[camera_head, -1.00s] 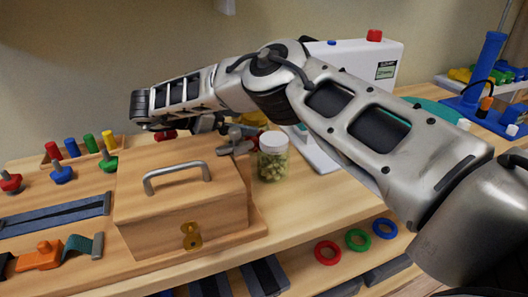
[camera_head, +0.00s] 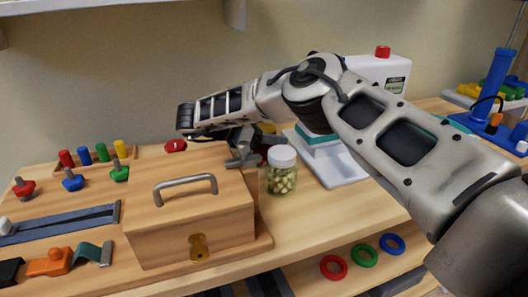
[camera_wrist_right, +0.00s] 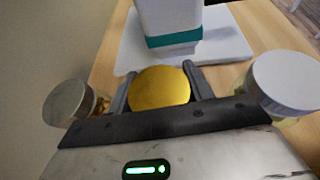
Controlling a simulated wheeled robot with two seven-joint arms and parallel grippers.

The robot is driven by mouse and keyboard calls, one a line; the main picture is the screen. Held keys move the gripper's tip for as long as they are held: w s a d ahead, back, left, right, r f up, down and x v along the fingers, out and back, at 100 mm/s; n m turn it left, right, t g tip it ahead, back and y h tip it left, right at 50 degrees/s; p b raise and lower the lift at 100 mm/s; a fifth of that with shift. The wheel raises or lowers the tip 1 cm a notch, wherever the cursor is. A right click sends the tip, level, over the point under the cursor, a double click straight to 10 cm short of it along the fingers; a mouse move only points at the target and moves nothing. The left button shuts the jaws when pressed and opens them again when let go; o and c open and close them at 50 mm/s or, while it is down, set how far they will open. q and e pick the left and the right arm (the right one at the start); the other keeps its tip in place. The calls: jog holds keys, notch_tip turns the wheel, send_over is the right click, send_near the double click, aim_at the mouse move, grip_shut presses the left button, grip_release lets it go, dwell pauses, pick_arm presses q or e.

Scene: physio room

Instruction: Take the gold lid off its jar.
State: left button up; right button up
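The gold lid (camera_wrist_right: 160,88) is a round yellow disc, centred between the two fingers of my right gripper (camera_wrist_right: 160,82) in the right wrist view. A finger stands close at each side of it; contact is not clear. In the head view only a little of the gold lid (camera_head: 268,128) shows behind my right gripper (camera_head: 245,152), and its jar body is mostly hidden. My right gripper reaches in low behind the wooden box, with its fingers apart. My left gripper is not in view.
A white-lidded jar (camera_head: 281,172) stands close by, right of the gripper. A grey-lidded jar (camera_wrist_right: 75,103) is at the left in the wrist view. The wooden box (camera_head: 190,215) stands in front. A white device (camera_head: 330,170) is behind.

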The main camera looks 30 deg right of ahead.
jog(key=shift+c, duration=1.4)
jog(key=shift+r, duration=0.1)
notch_tip(320, 180, up, 10)
jog(key=shift+f, duration=0.15)
jog(key=o, duration=0.4)
jog(key=c, duration=0.6)
